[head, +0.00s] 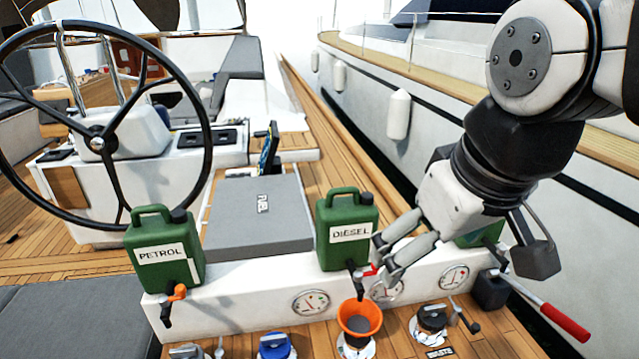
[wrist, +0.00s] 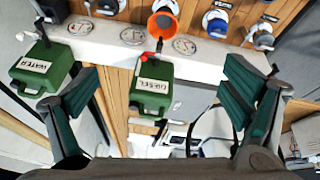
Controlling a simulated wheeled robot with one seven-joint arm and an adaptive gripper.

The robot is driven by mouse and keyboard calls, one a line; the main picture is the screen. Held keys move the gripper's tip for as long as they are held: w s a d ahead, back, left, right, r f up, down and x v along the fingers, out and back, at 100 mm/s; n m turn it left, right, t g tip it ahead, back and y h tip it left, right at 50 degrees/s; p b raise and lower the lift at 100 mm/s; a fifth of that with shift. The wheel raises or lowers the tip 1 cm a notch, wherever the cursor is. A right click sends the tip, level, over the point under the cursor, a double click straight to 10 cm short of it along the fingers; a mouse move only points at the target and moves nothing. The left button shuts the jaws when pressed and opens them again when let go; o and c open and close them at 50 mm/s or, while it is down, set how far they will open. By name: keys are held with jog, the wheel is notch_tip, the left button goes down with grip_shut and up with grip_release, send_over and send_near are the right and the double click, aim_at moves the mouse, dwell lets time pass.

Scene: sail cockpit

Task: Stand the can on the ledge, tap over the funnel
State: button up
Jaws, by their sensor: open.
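A green can marked DIESEL (head: 345,248) stands upright on the white ledge (head: 240,300). Its tap with a red lever (head: 368,271) sticks out at the front, above and close to the orange funnel (head: 360,318); exact alignment is hard to tell. The funnel sits in a deck fitting below the ledge. My gripper (head: 387,262) is open, close by the can's right side in the head view. In the wrist view, the DIESEL can (wrist: 153,88) shows between the spread fingers (wrist: 160,95), with gaps on both sides, and the funnel (wrist: 163,22) lies beyond it.
A green PETROL can (head: 165,255) with an orange-levered tap stands left on the ledge. A WATER can (wrist: 45,68) stands on the other side, mostly hidden behind my gripper in the head view. Gauges, deck caps (head: 432,322), a grey FUEL box (head: 258,215) and a red-handled lever (head: 565,322) are near.

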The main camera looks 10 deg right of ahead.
jog(key=s+f+m, duration=0.2)
jog(key=s, duration=0.1)
jog(key=shift+s+f+t, duration=0.2)
jog(key=shift+t, duration=0.1)
jog(key=shift+c, duration=0.3)
dwell(0.7)
